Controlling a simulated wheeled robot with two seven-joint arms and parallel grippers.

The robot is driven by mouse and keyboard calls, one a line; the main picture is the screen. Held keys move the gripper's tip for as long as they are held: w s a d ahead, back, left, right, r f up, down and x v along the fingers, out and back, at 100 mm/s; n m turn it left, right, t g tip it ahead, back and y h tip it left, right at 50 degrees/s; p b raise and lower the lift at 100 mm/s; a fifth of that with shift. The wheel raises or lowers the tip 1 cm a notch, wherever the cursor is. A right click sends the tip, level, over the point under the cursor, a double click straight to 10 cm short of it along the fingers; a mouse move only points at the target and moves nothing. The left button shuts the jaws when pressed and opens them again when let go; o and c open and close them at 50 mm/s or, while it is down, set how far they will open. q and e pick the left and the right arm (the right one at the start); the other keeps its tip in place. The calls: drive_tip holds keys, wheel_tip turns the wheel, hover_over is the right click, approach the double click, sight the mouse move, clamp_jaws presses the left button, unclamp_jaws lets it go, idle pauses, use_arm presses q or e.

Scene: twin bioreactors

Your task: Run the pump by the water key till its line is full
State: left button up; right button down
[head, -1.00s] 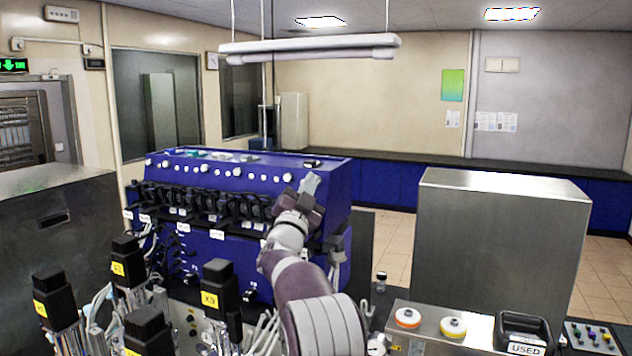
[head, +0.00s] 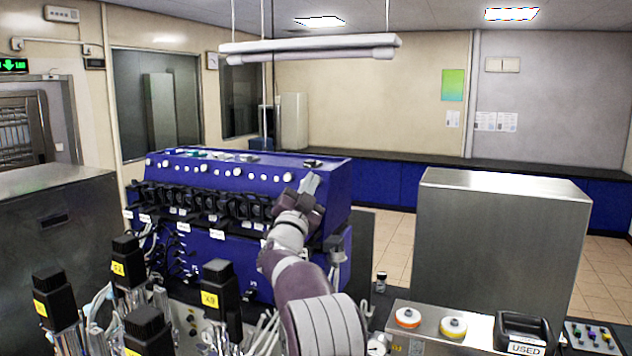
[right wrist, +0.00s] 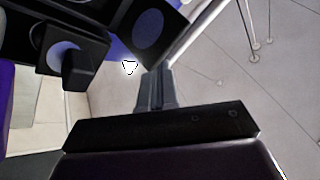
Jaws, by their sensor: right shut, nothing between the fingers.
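The blue bioreactor cabinet (head: 334,190) carries a row of round white keys (head: 237,172) above a row of black pump heads (head: 215,203). I cannot read which key is the water one. My right gripper (head: 311,184) is shut and empty at the cabinet's right end, its arm covering part of the front. In the right wrist view my shut fingers (right wrist: 157,88) are close beside a small bright white key (right wrist: 129,67) on a blue face; I cannot tell whether they touch. Black pump heads (right wrist: 75,58) show there too. The line's filling cannot be made out. My left gripper is out of view.
Black-topped vessels with yellow labels (head: 209,299) and tubing crowd the lower left. A steel block (head: 500,240) stands at the right. In front of it are an orange-ringed disc (head: 408,317), a yellow-ringed disc (head: 453,327) and a black "USED" container (head: 523,334).

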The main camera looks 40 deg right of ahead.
drive_tip(key=shift+d, duration=0.1)
idle(0.4)
drive_tip(key=shift+w+d+f, duration=0.15)
drive_tip(key=shift+w+d, duration=0.05)
drive_tip(key=shift+d, duration=0.1)
